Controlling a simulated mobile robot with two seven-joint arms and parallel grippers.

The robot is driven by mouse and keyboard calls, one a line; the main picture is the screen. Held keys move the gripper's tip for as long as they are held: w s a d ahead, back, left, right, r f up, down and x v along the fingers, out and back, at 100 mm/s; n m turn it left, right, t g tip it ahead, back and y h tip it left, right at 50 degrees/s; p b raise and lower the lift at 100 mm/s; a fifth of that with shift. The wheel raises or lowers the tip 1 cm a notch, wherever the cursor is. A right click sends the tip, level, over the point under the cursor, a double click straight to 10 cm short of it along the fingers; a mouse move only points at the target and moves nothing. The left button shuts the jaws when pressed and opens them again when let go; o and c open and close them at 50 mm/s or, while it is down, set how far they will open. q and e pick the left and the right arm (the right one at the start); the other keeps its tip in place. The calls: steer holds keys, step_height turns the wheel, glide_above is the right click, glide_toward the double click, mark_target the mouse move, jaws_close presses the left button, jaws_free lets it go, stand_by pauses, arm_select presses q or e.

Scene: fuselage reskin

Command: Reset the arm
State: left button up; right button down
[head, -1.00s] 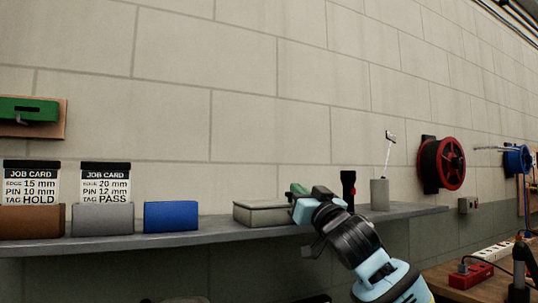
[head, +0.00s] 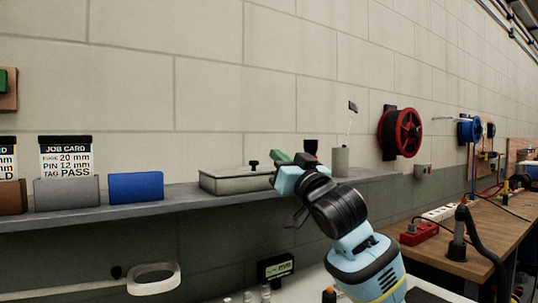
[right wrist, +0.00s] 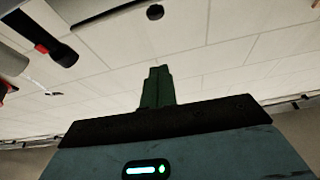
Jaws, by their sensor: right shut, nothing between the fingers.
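My right arm rises from the lower right in the head view. Its gripper (head: 282,157) is in front of the wall shelf (head: 120,222), beside the right end of a grey lidded box (head: 225,182). Whether it touches the box cannot be told. In the right wrist view the green fingers of the right gripper (right wrist: 158,78) are together, with nothing between them. My left gripper is not in view.
The shelf holds a blue block (head: 136,187), job cards (head: 66,157) in holders, a black torch (head: 310,147) and a grey cup (head: 340,162). A red reel (head: 402,132) hangs on the wall.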

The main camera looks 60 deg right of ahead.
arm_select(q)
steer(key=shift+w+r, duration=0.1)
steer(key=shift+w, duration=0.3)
arm_select(e)
steer(key=shift+v, duration=1.25)
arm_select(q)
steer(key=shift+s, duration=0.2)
arm_select(e)
steer(key=shift+r, duration=0.2)
